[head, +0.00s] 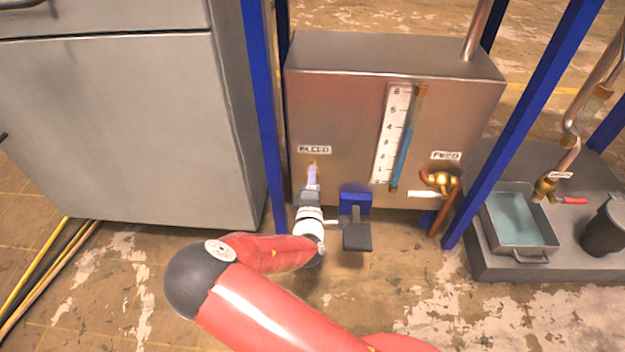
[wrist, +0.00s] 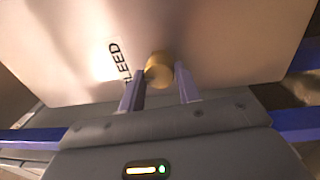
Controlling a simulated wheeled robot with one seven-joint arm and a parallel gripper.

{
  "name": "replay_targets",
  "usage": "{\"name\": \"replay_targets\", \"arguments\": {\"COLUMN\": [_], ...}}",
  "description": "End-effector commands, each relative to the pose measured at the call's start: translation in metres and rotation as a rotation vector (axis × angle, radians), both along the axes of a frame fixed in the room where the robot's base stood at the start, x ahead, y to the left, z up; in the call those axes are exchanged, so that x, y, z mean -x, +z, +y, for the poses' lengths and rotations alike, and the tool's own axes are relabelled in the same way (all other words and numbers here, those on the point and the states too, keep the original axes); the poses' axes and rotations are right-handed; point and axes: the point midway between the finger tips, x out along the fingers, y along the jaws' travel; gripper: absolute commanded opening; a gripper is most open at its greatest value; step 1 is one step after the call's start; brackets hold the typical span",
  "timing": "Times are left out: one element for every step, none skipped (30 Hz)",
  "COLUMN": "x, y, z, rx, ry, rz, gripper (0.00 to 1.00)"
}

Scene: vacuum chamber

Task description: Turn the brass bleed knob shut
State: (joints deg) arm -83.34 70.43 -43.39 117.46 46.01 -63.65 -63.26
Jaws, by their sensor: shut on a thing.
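The brass bleed knob (wrist: 159,70) is a short round cylinder on the front of the steel tank (head: 345,100). It sits beside the BLEED label (wrist: 119,60) in the wrist view. In the head view only a bit of the knob (head: 313,164) shows below the BLEED label (head: 314,150). My gripper (wrist: 160,80) reaches up to the tank front with one finger on each side of the knob, shut on it. In the head view my gripper (head: 313,177) covers most of the knob. How far the knob is turned cannot be told.
A sight gauge (head: 403,135) with blue liquid and a brass FEED valve (head: 440,180) are right of the knob. A blue bracket with a dark pedal (head: 357,237) is close to my wrist. Blue posts (head: 262,110) flank the tank. A water tray (head: 518,220) stands at right.

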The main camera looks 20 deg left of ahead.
Motion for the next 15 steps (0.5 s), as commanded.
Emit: {"name": "replay_targets", "arguments": {"x": [0.0005, 0.0005, 0.0005, 0.0005, 0.0005, 0.0005, 0.0005, 0.0004, 0.0003, 0.0003, 0.0003, 0.0002, 0.0002, 0.0001, 0.0001], "y": [-0.0006, -0.0006, -0.0006, -0.0006, -0.0006, -0.0006, -0.0006, -0.0005, -0.0005, -0.0004, -0.0004, -0.0004, -0.0003, -0.0003, -0.0003], "z": [0.0009, 0.0009, 0.0009, 0.0009, 0.0009, 0.0009, 0.0008, 0.0007, 0.0006, 0.0005, 0.0004, 0.0005, 0.0004, 0.0003, 0.0003], "rx": [0.002, 0.001, 0.001, 0.001, 0.001, 0.001, 0.001, 0.001, 0.0, 0.0, 0.0, 0.0, 0.0, 0.0, 0.0], "ry": [0.003, 0.003, 0.003, 0.003, 0.003, 0.002, 0.002, 0.002, 0.002, 0.002, 0.001, 0.001, 0.001, 0.001, 0.001], "rz": [0.001, 0.001, 0.001, 0.001, 0.001, 0.001, 0.001, 0.001, 0.001, 0.001, 0.001, 0.001, 0.001, 0.001, 0.001], "gripper": [0.1, 0.1, 0.1, 0.1, 0.37, 0.42, 0.46, 0.5, 0.55, 0.55, 0.55, 0.55, 0.55, 0.55, 0.55]}}
